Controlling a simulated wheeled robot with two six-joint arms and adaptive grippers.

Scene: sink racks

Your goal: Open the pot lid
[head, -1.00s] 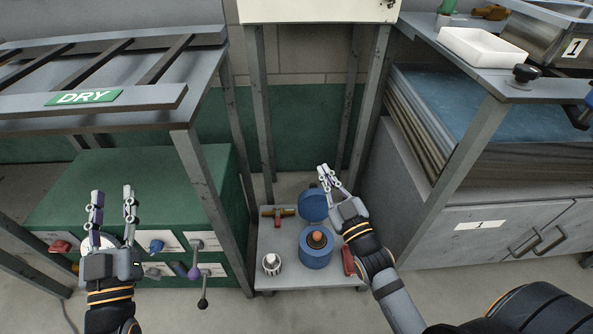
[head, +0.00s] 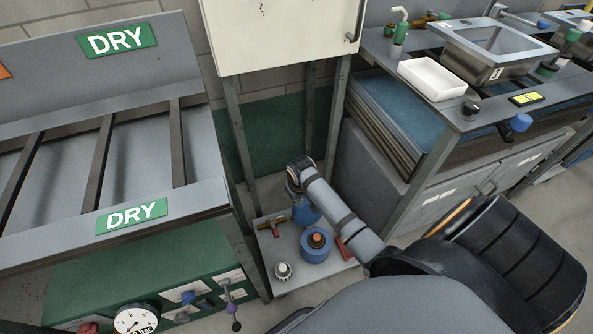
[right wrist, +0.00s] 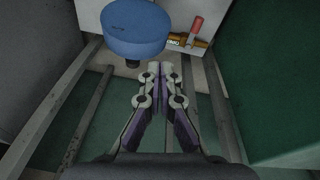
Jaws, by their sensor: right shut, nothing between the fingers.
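The blue round pot (head: 315,254) stands on a low shelf in the head view. An orange-topped dark piece shows within its rim. A blue round part that looks like its lid (head: 304,215) is behind the pot, partly hidden by my right arm. The right wrist view shows a large blue disc (right wrist: 135,27) with a dark stub below its edge, likely the same lid. My right gripper (right wrist: 160,68) is shut and empty, just below the disc in that view, with no clear contact. Its fingertips are hidden in the head view. My left gripper is out of view.
A brass valve (head: 270,227) with a red handle lies left of the lid. A white ribbed knob (head: 283,271) is left of the pot, and a red object (head: 343,248) is right of it.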

